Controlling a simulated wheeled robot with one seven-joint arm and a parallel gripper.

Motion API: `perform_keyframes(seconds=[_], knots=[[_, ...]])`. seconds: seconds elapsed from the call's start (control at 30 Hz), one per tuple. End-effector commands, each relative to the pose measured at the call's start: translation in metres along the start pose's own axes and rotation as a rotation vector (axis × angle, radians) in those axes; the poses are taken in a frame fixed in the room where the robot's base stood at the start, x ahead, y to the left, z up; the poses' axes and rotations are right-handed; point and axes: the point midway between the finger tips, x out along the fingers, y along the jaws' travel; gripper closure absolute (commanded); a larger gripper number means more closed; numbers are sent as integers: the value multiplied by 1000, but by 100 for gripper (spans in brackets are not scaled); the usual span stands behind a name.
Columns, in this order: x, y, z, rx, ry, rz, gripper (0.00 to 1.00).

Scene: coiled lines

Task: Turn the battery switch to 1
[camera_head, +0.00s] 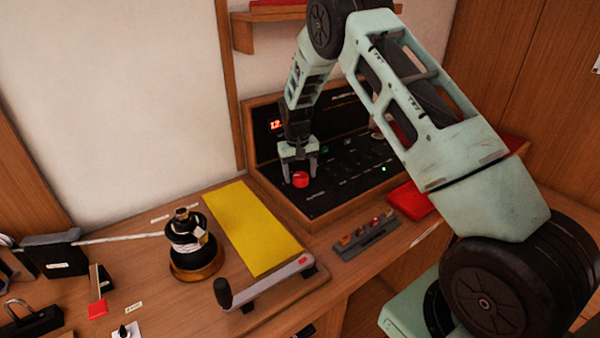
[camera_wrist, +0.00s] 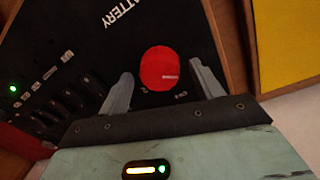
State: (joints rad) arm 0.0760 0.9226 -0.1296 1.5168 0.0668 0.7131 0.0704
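The battery switch is a round red knob (camera_head: 300,180) on the black control panel (camera_head: 345,180), near the panel's front left corner. In the wrist view the red knob (camera_wrist: 160,68) lies between and just beyond my fingertips, with the label "BATTERY" beside it. My gripper (camera_head: 300,163) points down over the knob. In the wrist view my gripper (camera_wrist: 163,85) is open, one finger on each side of the knob with gaps showing. The small markings around the knob are too small to read, so its setting cannot be told.
The panel sits in a wooden frame (camera_head: 315,220) with a red lit display (camera_head: 276,125) on its upright part. A yellow mat (camera_head: 250,225), a lever arm (camera_head: 265,282), a black winch (camera_head: 186,240) and a grey rack (camera_head: 366,238) lie on the wooden counter nearby.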

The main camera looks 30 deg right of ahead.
Motion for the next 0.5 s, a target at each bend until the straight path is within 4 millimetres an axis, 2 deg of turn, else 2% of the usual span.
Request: perform_keyframes(seconds=[0.33, 0.5], knots=[[-3, 0, 0, 2, 0, -1, 35], [-24, 0, 0, 2, 3, -1, 35]])
